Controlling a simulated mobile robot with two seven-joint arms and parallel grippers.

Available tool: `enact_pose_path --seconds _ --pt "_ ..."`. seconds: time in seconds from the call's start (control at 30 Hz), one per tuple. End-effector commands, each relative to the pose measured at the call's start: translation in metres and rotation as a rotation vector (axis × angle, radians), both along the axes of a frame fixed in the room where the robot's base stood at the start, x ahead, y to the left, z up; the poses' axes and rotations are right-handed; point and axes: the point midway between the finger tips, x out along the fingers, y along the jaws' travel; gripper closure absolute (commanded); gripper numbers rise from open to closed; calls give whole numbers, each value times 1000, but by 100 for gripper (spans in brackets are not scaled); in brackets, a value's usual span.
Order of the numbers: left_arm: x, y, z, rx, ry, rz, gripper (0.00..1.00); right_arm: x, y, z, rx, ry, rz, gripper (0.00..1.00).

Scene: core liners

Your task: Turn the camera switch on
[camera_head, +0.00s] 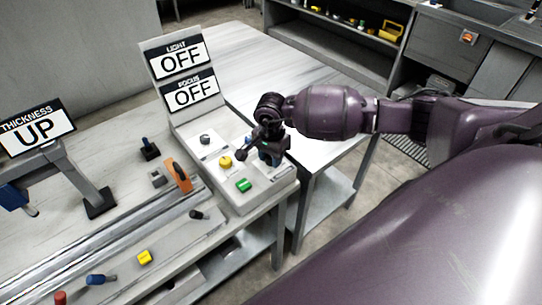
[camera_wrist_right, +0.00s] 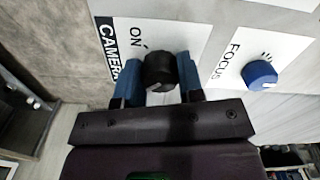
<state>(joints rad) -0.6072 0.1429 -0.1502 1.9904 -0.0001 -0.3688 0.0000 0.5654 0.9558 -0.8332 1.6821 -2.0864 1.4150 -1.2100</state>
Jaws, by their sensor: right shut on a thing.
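The camera switch is a dark round knob (camera_wrist_right: 160,68) on a white plate labelled CAMERA and ON. It sits between the two blue fingers of my right gripper (camera_wrist_right: 158,82), which are shut on it. The knob's pointer end faces the gripper, and part of it is hidden by the fingers. In the head view my right gripper (camera_head: 268,152) is over the right part of the white control box (camera_head: 240,203), and it hides the switch there. My left gripper is not in view.
A blue FOCUS knob (camera_wrist_right: 259,75) is close beside the right gripper. The box also carries a grey knob (camera_head: 205,138), a yellow knob (camera_head: 225,162) and a green knob (camera_head: 243,185). Its signs read LIGHT OFF (camera_head: 174,56) and FOCUS OFF (camera_head: 191,91). A THICKNESS UP sign (camera_head: 37,128) stands left.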

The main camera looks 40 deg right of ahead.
Motion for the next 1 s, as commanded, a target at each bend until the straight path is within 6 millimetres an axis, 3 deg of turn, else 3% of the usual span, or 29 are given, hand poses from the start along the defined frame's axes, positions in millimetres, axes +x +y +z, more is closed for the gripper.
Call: enact_pose_path --seconds 0.47,1.0 --pt "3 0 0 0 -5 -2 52 0 -1 1 -2 -1 -139 89" --pt "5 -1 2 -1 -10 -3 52 1 -1 2 -1 -1 -631 89"
